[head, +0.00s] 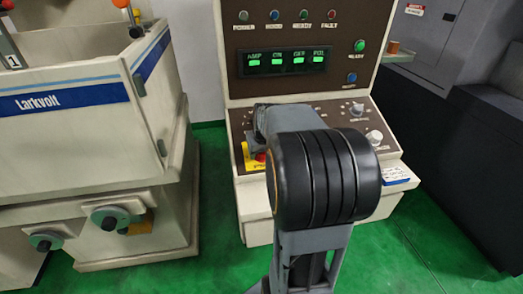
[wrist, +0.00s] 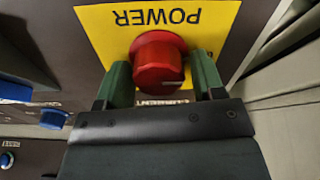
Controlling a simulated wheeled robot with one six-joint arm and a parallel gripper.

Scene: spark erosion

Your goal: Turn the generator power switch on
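The generator's power switch is a red round knob (wrist: 158,60) on a yellow plate (wrist: 105,32) marked POWER, upside down in the wrist view. A pale line on the knob's face runs sideways to the right. My gripper (wrist: 160,78) has its green fingers on both sides of the knob, with no clear gap seen, and looks shut on it. In the head view my arm covers most of this area; only a bit of the knob (head: 260,157) and plate (head: 249,153) shows. The generator (head: 232,72) stands behind my arm.
The generator's display (head: 283,61) shows several green lit fields. Other knobs, such as a white one (head: 374,138), sit right of my arm on the sloped panel. A white Larkvolt machine (head: 70,135) stands left, a dark grey cabinet (head: 460,130) right. Green floor (head: 219,240) lies between.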

